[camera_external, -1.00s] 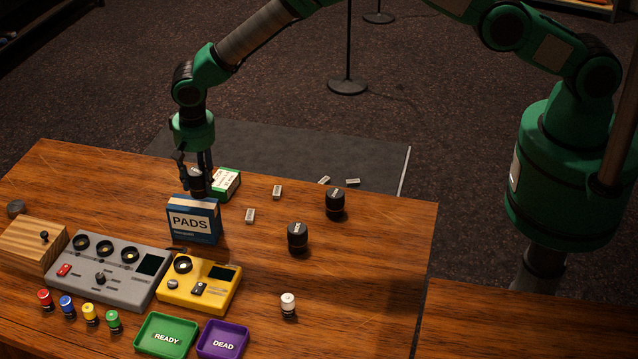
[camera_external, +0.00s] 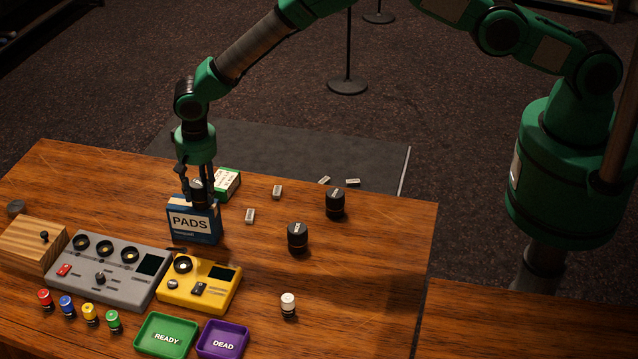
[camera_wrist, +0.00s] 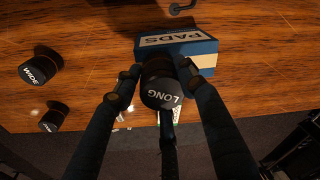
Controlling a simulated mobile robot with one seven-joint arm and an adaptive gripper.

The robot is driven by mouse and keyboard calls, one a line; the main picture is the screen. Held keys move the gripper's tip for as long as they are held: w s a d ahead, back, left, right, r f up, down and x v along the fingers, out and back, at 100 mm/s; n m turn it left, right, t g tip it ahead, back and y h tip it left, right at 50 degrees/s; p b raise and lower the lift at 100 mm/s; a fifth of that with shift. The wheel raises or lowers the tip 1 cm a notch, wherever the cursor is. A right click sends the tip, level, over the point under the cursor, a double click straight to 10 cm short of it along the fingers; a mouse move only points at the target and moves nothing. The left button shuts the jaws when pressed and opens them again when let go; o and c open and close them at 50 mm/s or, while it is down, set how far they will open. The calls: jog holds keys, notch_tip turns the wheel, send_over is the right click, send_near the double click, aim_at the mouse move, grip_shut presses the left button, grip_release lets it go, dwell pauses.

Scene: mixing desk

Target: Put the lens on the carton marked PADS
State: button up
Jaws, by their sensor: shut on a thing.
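My gripper (camera_external: 198,186) is shut on a black lens (camera_external: 199,197), its fingers on either side of it. In the wrist view the lens (camera_wrist: 162,96) has its cap, marked LONG, facing the camera. The blue and white carton marked PADS (camera_external: 190,225) stands on the desk. The lens is upright at the carton's top, and it overlaps the carton's edge (camera_wrist: 206,47) in the wrist view. I cannot tell whether the lens touches the carton, as the fingers and the carton's front hide its lower end.
Two other black lenses (camera_external: 297,238) (camera_external: 335,204) stand to the right, one marked WIDE (camera_wrist: 40,68) in the wrist view. A green and white box (camera_external: 227,183) is just behind the carton. Grey and yellow consoles (camera_external: 120,285) (camera_external: 205,290) are in front.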

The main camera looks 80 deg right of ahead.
aim_at(201, 185)
jog(key=o, duration=1.5)
jog(key=shift+c, duration=0.2)
jog(key=shift+r, duration=0.15)
jog(key=r, duration=0.3)
jog(key=r+b, duration=0.1)
jog(key=r, duration=0.6)
jog(key=shift+s+a, duration=0.35)
jog(key=shift+a, duration=0.05)
jog(key=shift+s+r+b, duration=0.15)
jog(key=shift+r+b, duration=0.2)
jog(key=shift+r, duration=0.55)
